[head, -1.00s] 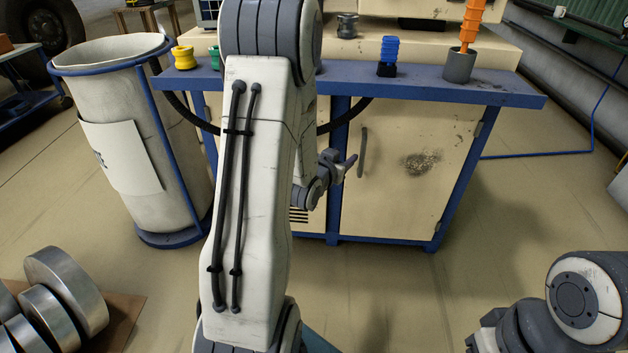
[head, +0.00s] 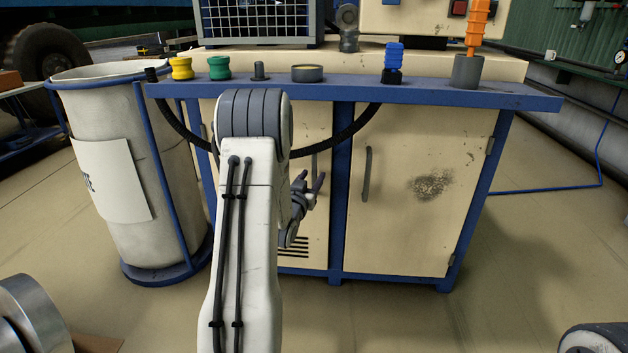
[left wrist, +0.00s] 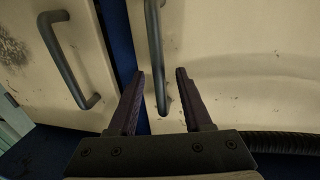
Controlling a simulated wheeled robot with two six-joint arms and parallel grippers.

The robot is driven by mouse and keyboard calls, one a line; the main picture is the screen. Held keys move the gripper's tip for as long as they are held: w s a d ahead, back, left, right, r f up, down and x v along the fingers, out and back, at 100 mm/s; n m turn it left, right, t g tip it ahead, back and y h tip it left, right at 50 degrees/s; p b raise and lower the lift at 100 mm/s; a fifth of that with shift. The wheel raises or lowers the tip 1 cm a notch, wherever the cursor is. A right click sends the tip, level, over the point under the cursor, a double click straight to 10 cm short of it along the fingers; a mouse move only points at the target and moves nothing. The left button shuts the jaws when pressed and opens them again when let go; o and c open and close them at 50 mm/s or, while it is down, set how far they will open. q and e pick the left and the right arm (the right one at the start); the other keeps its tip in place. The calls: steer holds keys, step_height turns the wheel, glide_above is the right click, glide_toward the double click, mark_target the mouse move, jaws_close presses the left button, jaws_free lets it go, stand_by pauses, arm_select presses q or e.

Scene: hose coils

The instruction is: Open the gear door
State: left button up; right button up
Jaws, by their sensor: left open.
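A cream cabinet under the blue bench has two doors. The left door (head: 305,225) has a dark upright bar handle (head: 314,163), partly hidden by my arm and gripper. The right door (head: 410,225) has a similar handle (head: 367,174) and a dark stain. No label shows which is the gear door. My left gripper (head: 312,182) is open in front of the left door. In the left wrist view, the left door's handle (left wrist: 154,55) runs between the open fingers (left wrist: 160,74), with no clear contact. The right door's handle (left wrist: 68,60) is off to the left. My right gripper is out of view.
A tall bin (head: 128,180) stands left of the cabinet. The bench top (head: 345,91) holds yellow, green, blue and orange items. A black hose (head: 350,138) hangs across the door tops. The floor before the right door is clear.

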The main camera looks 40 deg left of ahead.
arm_select(q)
steer(key=shift+x, duration=1.1)
jaws_close()
stand_by(0.7)
